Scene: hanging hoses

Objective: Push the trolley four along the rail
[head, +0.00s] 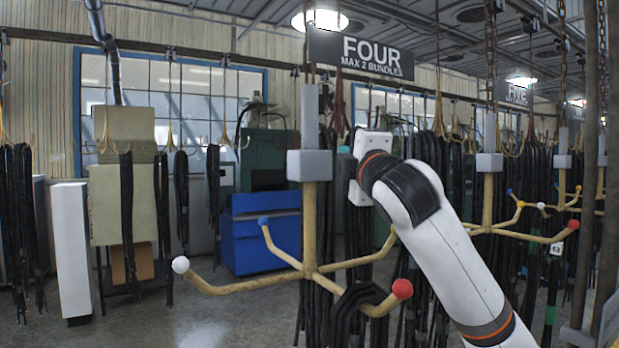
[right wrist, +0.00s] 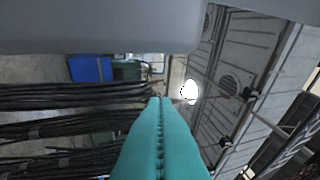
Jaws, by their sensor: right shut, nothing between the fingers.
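Trolley four (head: 308,165) hangs under the black FOUR sign (head: 360,52). It has a grey block on a tan post, with branching arms tipped by white, blue and red balls. A black hose bundle (head: 350,305) hangs over its front right arm. My left gripper is not in view.
Another trolley (head: 488,163) with similar arms hangs to the right, with more behind it. Black hoses (head: 127,210) hang at the left. A blue cabinet (head: 262,235) and a white panel (head: 70,250) stand behind. The floor at lower left is clear.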

